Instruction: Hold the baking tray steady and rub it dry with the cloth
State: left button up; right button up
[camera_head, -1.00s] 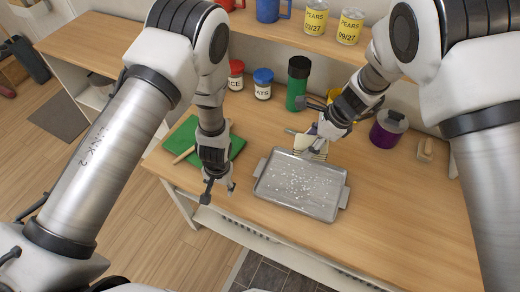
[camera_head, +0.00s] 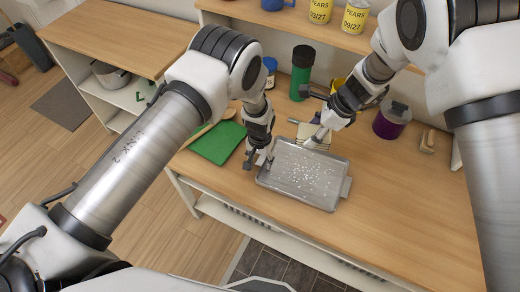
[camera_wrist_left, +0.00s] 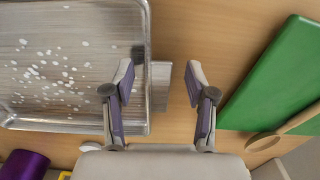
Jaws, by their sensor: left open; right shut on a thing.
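The metal baking tray (camera_head: 290,185) lies flat on the wooden counter, with scattered white droplets on its surface. In the left wrist view its rim (camera_wrist_left: 140,40) and end handle (camera_wrist_left: 161,88) show. My left gripper (camera_head: 259,160) is open at the tray's left end. In the wrist view its fingers (camera_wrist_left: 160,80) stand on either side of the handle, which is not gripped. My right gripper (camera_head: 318,137) is shut on the pale striped cloth (camera_head: 309,130) at the tray's far edge. The gripper hides part of the cloth.
A green cutting board (camera_head: 218,143) with a wooden spoon lies left of the tray. A green bottle (camera_head: 301,73), a blue-lidded jar (camera_head: 270,66) and a purple canister (camera_head: 389,123) stand behind. The counter right of the tray is clear.

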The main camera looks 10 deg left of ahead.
pick_arm(q)
jog(key=shift+f, duration=0.5)
grip_shut()
pick_arm(e)
jog(key=shift+w, duration=0.2)
pick_arm(q)
jog(key=shift+s, duration=0.1)
pick_arm(e)
jog(key=shift+w+f+m, duration=0.15)
jog(key=shift+w+f, duration=0.1)
jog(key=shift+w, duration=0.35)
jog(key=shift+w+f+m, duration=0.15)
jog(key=shift+w+f, duration=0.1)
jog(key=shift+w, duration=0.3)
notch_tip(320, 180, down, 2)
jog(key=f, duration=0.1)
jog(key=m+t, duration=0.1)
jog(key=m, duration=0.1)
send_over(302, 173)
jog(key=shift+f, duration=5.55)
